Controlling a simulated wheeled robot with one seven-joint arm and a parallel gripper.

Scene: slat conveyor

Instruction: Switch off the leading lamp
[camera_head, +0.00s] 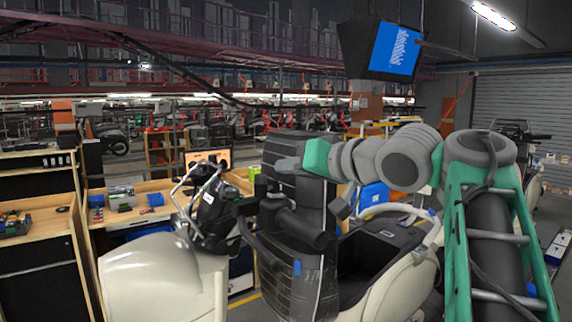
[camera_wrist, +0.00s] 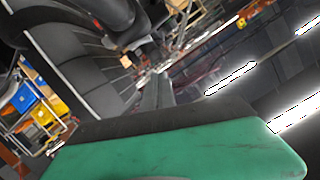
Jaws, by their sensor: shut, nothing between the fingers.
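I cannot pick out the leading lamp or its switch for sure in either view. My gripper (camera_head: 284,164) is near the middle of the head view, pointing left, in front of a tall black ribbed, seat-like form (camera_head: 300,238). Its narrow fingers (camera_wrist: 157,90) lie together in the wrist view, with nothing held. I cannot tell whether they touch the black form. A cream scooter body (camera_head: 155,268) stands at the front left, with its handlebar (camera_head: 205,182) behind it. Another cream body (camera_head: 400,285) stands right of the black form.
Wooden workbenches (camera_head: 140,212) with blue bins stand at the left. A blue screen (camera_head: 395,50) hangs above. A ceiling light (camera_head: 494,17) glows at the upper right, and a roller shutter (camera_head: 512,105) closes the back right. Blue and yellow bins (camera_wrist: 25,97) show in the wrist view.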

